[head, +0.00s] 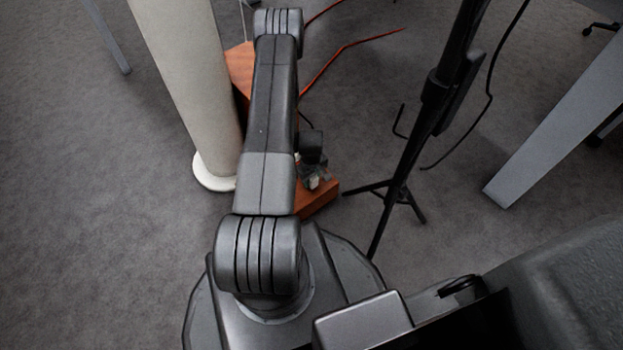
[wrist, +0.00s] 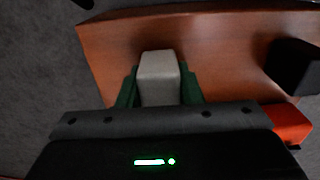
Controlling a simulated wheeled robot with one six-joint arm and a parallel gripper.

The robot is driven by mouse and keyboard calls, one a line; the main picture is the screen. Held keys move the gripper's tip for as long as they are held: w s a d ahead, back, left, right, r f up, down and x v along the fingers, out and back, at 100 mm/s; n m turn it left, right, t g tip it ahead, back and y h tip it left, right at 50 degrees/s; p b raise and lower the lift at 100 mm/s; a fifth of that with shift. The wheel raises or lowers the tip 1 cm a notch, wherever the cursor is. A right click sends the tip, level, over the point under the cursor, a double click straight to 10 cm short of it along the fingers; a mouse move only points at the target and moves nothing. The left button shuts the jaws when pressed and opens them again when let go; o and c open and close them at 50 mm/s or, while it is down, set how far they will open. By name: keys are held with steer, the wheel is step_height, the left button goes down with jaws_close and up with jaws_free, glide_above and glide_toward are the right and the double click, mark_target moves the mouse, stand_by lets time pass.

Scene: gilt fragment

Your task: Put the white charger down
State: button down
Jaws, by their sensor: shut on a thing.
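The white charger (wrist: 159,77) is a small pale block between the green fingers of my gripper (wrist: 158,88) in the wrist view. My gripper is shut on it, over a brown wooden surface (wrist: 215,30). I cannot tell whether the charger touches the wood. In the head view a small pale bit of the charger (head: 314,183) shows beside my arm, and most of my gripper is hidden there.
The wooden surface (head: 318,200) also shows in the head view. A black object (wrist: 293,66) and a red-orange piece (wrist: 286,122) are at its right in the wrist view. A white column (head: 190,75) and a black stand (head: 408,140) flank my arm.

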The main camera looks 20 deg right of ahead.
steer(key=shift+f+b, duration=0.45)
steer(key=shift+f, duration=0.05)
steer(key=c, duration=1)
jaws_free()
step_height(320, 180, up, 13)
steer(key=p, duration=0.5)
steer(key=shift+r, duration=0.15)
step_height(320, 180, down, 13)
steer(key=b, duration=0.5)
steer(key=shift+f, duration=0.2)
steer(key=shift+r+p, duration=0.4)
steer(key=shift+p, duration=0.05)
steer(key=shift+f, duration=0.15)
